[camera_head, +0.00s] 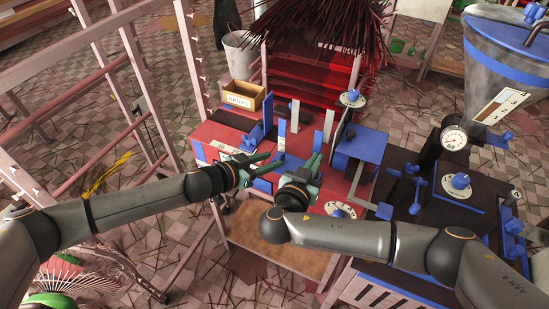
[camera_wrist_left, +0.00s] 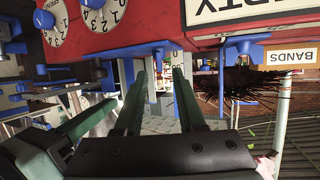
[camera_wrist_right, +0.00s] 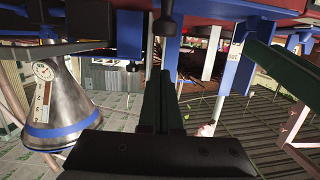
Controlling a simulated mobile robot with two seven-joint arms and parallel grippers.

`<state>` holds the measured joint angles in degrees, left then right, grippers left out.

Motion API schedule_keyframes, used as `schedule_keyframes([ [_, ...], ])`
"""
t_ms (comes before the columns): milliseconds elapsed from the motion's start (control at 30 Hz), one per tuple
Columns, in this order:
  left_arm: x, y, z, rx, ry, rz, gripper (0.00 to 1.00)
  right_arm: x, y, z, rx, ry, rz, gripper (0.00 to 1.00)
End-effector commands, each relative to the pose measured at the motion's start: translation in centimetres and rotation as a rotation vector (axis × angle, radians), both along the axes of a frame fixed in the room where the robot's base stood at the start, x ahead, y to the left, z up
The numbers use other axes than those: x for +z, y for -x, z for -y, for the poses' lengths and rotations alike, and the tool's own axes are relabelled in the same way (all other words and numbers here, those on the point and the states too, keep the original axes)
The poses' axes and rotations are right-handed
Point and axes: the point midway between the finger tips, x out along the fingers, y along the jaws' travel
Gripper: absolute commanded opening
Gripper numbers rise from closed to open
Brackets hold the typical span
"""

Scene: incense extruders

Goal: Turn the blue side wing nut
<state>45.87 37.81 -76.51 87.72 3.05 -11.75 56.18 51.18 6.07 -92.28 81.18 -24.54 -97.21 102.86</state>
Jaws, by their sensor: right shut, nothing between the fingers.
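No blue part is clear enough for me to name it surely as the side wing nut. A blue handle with several arms (camera_head: 416,188) stands on the dark machine at the right, apart from both grippers. My left gripper (camera_head: 274,160) is over the red machine top (camera_head: 222,133). Its green fingers stand apart with nothing between them, as the left wrist view (camera_wrist_left: 160,62) also shows. My right gripper (camera_head: 313,163) is just right of it, over the same red machine. Its fingers are together and empty in the right wrist view (camera_wrist_right: 160,78).
A wooden BANDS box (camera_head: 243,96) stands at the back left of the red machine. Blue uprights (camera_head: 281,132) and a blue plate (camera_head: 362,144) stand near the grippers. Dials with blue knobs (camera_head: 352,97) and a metal hopper (camera_head: 505,70) are at the right.

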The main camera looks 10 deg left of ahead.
Motion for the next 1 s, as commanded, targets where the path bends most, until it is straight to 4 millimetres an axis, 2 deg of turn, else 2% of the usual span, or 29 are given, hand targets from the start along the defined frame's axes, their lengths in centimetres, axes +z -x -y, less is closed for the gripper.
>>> schedule_keyframes([
  [233,-0.9,-1.7,1.4,0.000,0.000,0.001,0.39,0.0,0.0,0.0,0.000,0.000,0.000,0.00],
  [633,-1.1,-2.0,1.6,0.001,-0.001,-0.001,0.38,0.0,0.0,0.0,0.000,0.000,0.000,0.00],
  [900,-1.1,-2.0,1.6,0.001,-0.001,-0.001,0.07,0.0,0.0,0.0,0.000,0.000,0.000,0.00],
  [1000,-1.1,-2.0,1.6,0.001,-0.001,-0.001,0.00,0.0,0.0,0.0,0.000,0.000,0.000,0.00],
])
